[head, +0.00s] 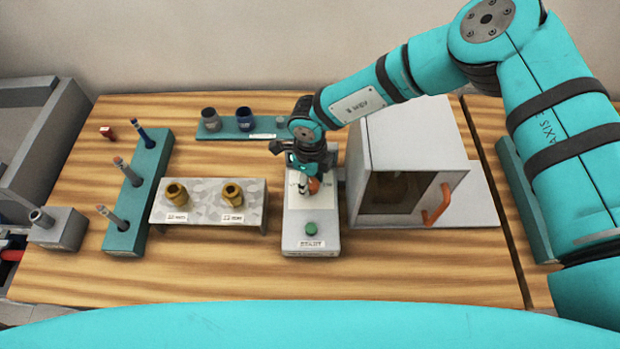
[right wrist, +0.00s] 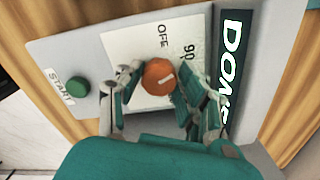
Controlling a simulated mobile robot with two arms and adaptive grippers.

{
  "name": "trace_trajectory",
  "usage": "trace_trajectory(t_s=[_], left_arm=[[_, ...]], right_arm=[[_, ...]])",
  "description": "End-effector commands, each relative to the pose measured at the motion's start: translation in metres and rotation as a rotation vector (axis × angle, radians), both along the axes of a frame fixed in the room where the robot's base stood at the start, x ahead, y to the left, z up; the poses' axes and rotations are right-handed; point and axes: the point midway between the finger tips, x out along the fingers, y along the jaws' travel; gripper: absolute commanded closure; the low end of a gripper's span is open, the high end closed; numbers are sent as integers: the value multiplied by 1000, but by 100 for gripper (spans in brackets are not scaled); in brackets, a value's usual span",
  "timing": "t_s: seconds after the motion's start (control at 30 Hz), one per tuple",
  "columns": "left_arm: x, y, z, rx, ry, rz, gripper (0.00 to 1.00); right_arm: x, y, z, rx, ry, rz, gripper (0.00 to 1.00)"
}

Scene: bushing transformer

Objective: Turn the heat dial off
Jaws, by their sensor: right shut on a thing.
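My left gripper is not in view.
A green START button (head: 311,229) sits on the box's front. A grey cabinet with an orange handle (head: 437,204) stands close on the right. A metal stand (head: 207,209) with two brass bushings is on the left, beside a teal tool rack (head: 150,172).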

Motion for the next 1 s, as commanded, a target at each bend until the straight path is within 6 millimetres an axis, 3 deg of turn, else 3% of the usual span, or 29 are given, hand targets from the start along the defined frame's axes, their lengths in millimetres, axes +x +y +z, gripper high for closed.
trace_trajectory(t_s=[0.37,1.0], left_arm=[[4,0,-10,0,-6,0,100],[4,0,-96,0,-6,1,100]], right_arm=[[1,-1,-3,0,-1,46,95],[0,0,-6,0,-4,549,95]])
